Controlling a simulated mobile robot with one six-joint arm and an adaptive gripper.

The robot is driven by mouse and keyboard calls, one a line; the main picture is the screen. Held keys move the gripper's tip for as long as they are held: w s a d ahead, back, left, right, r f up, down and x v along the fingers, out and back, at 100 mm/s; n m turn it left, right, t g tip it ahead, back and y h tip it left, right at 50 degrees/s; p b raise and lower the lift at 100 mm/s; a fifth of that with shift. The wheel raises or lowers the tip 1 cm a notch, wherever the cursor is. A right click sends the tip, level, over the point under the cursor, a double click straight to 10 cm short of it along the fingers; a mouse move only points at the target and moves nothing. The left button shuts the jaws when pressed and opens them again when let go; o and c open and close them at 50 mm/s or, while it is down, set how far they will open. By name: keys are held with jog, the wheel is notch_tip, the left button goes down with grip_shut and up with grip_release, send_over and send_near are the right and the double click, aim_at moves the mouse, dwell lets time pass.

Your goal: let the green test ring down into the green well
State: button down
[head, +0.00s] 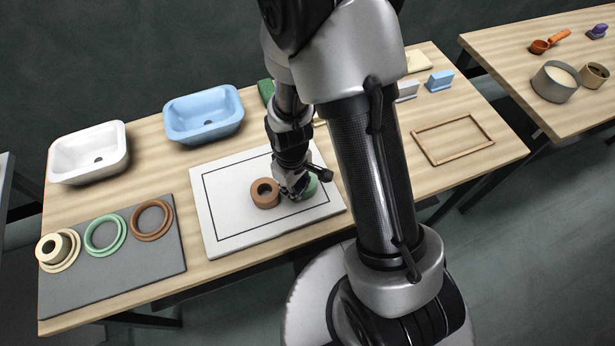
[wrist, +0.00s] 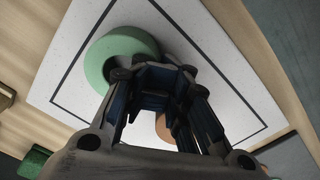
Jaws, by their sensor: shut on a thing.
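The green test ring (head: 312,186) is at the right part of the white bordered board, partly hidden behind my gripper (head: 296,193). In the wrist view the green ring (wrist: 100,52) shows large and pale, with its rim between my fingertips (wrist: 143,82). My gripper is shut on it. I cannot tell whether the ring touches the board or hangs just above it. The green well (head: 89,244), a green rim around an empty grey middle, is on the grey mat at the left, between the cream and brown wells.
A brown ring (head: 259,202) stands on the white board (head: 228,226) close left of my gripper. The grey mat (head: 120,279) carries a cream ring (head: 47,250) in the cream well and an empty brown well (head: 139,230). White (head: 62,168) and blue (head: 195,135) basins stand behind.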

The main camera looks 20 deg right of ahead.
jog(key=shift+r, duration=0.15)
notch_tip(320, 180, up, 5)
jog(key=p, duration=0.4)
dwell(0.5)
jog(key=c, duration=1.3)
grip_release()
notch_tip(320, 180, up, 12)
